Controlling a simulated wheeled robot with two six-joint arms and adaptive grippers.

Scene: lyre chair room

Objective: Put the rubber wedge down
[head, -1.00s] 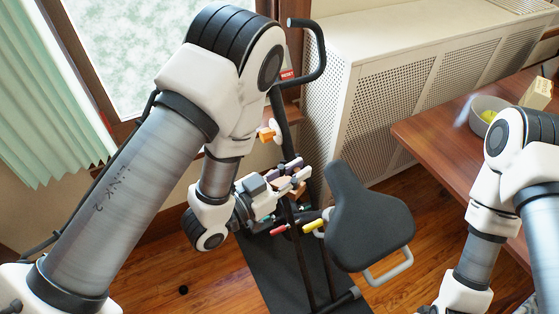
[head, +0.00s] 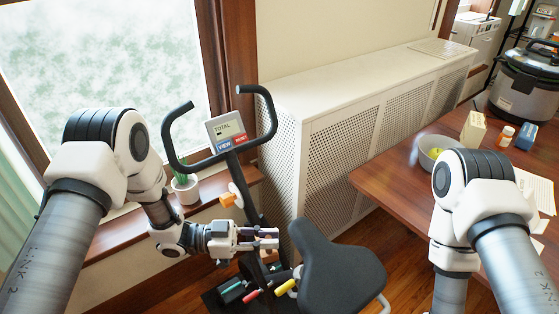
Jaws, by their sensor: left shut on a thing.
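My left gripper (head: 268,238) is in front of the exercise bike's post, left of the black seat. It is shut on a small dark purple piece (head: 258,231), which I take to be the rubber wedge. The fingers hide most of it, so its shape is unclear. It is held in the air, with the bike's lower frame below. My right arm comes in at the right, but its gripper is out of view.
The exercise bike has a black seat (head: 340,270), handlebars and a console (head: 226,130). A potted plant (head: 186,188) stands on the windowsill. A white radiator cover (head: 330,85) is behind. The wooden table (head: 385,180) holds a grey bowl (head: 430,148), small boxes and a cooker (head: 525,85).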

